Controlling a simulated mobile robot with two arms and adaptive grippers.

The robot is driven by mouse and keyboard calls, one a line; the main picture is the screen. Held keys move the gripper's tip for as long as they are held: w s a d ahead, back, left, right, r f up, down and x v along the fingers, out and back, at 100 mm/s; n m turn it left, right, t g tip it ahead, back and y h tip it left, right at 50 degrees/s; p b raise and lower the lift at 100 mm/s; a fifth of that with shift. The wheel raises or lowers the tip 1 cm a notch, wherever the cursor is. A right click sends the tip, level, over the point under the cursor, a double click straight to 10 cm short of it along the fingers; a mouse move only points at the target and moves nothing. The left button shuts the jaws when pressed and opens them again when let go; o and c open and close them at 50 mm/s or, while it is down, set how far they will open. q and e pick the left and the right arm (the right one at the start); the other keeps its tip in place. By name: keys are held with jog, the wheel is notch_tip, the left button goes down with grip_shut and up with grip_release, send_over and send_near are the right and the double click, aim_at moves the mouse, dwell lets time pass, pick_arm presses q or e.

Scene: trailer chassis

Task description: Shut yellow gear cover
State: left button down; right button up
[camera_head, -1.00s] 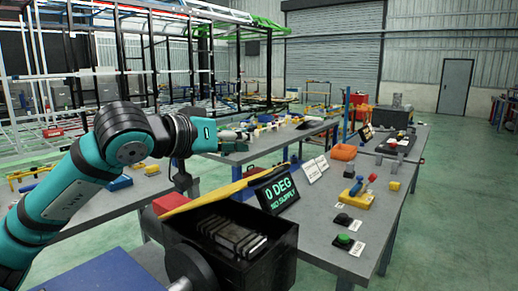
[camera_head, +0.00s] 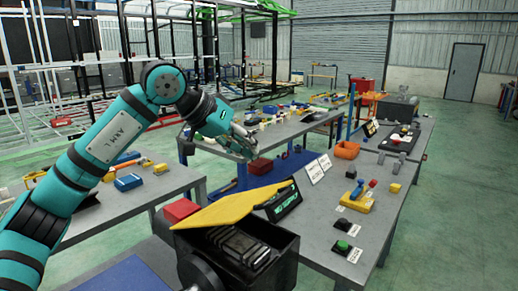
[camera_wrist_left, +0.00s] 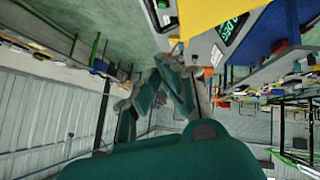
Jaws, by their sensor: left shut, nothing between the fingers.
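The yellow gear cover (camera_head: 228,208) is a flat lid tilted partly open over the black gear box (camera_head: 284,262). Dark metal gear parts (camera_head: 240,245) show uncovered in the box below it. My left gripper (camera_head: 248,150) is shut and empty. In the head view it appears above and beyond the cover, apart from it. In the left wrist view the shut fingers (camera_wrist_left: 163,65) point toward the top, and part of the yellow cover (camera_wrist_left: 215,12) shows at the top edge. My right gripper is not in view.
A dark display (camera_head: 284,200) with green text stands behind the box, partly hidden by the cover. A red block (camera_head: 180,210) sits left of it. White signs (camera_head: 317,168), buttons (camera_head: 342,246) and an orange bin (camera_head: 347,150) are on the table to the right.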

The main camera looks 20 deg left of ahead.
pick_arm(q)
jog(key=p, duration=0.3)
send_over(289, 189)
jog(key=s+a, duration=0.2)
jog(key=a, duration=0.1)
notch_tip(289, 189, down, 6)
jog(key=f, duration=0.1)
jog(key=f+p, duration=0.1)
jog(key=s+f, duration=0.1)
jog(key=shift+d+f+p, duration=0.15)
jog(key=shift+d+p, duration=0.15)
jog(key=shift+f, duration=0.15)
jog(key=shift+d, duration=0.1)
jog(key=shift+f, duration=0.1)
